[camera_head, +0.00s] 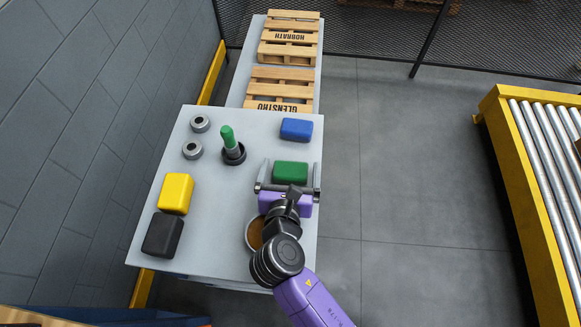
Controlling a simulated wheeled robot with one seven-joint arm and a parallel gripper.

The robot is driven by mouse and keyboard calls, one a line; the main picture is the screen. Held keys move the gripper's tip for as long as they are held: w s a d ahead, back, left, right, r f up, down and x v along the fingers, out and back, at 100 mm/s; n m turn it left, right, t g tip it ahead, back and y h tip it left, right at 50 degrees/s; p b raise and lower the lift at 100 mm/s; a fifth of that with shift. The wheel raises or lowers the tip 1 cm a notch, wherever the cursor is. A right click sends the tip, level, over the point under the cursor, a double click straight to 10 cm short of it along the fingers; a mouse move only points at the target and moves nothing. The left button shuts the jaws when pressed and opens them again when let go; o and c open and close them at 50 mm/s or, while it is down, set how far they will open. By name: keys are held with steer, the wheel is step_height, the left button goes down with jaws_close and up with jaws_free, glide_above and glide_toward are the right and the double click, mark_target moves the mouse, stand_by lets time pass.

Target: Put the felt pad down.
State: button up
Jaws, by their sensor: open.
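My gripper (290,167) is open over the right side of the grey table (225,265). Its two fingers stand on either side of a green block (290,173), with gaps showing on both sides. I cannot tell the height of the fingers above the table. A round brown-topped thing (254,233) with a pale rim is partly hidden behind my wrist; I cannot tell whether it is the felt pad. No other thing here is clearly a felt pad.
A blue block (296,128) lies beyond the green one. Yellow (175,193) and black (162,235) blocks lie at the left. A green-topped peg (229,140) stands upright near two grey rings (192,150). Pallets (284,88) lie behind. A roller conveyor (545,160) stands right.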

mark_target(308, 233)
steer(key=v, duration=1.2)
steer(key=shift+r+b, duration=0.15)
steer(key=shift+b, duration=0.15)
steer(key=s+d+f+m, duration=0.1)
steer(key=s+d+f+m+g, duration=0.1)
steer(key=d+f+m, duration=0.1)
steer(key=s+d+f+m+y, duration=0.1)
steer(key=d, duration=0.1)
steer(key=shift+d+f+m, duration=0.15)
steer(key=shift+f+m, duration=0.2)
steer(key=shift+m, duration=0.05)
steer(key=s+d+f+m+g+y, duration=0.1)
steer(key=s+d+f+m+y, duration=0.1)
steer(key=s+d+m, duration=0.5)
steer(key=s+d+r+m+t+h, duration=0.1)
steer(key=s+d+r+m, duration=0.4)
steer(key=m, duration=0.7)
steer(key=s+d+r+m+t+h, duration=0.1)
steer(key=s+d+r+m, duration=0.4)
steer(key=m, duration=0.6)
step_height(308, 233, up, 3)
steer(key=shift+s+d+f+m+t+h+b, duration=0.2)
steer(key=shift+d+m+t+h+b, duration=0.15)
steer(key=shift+t, duration=0.25)
steer(key=shift+a, duration=0.1)
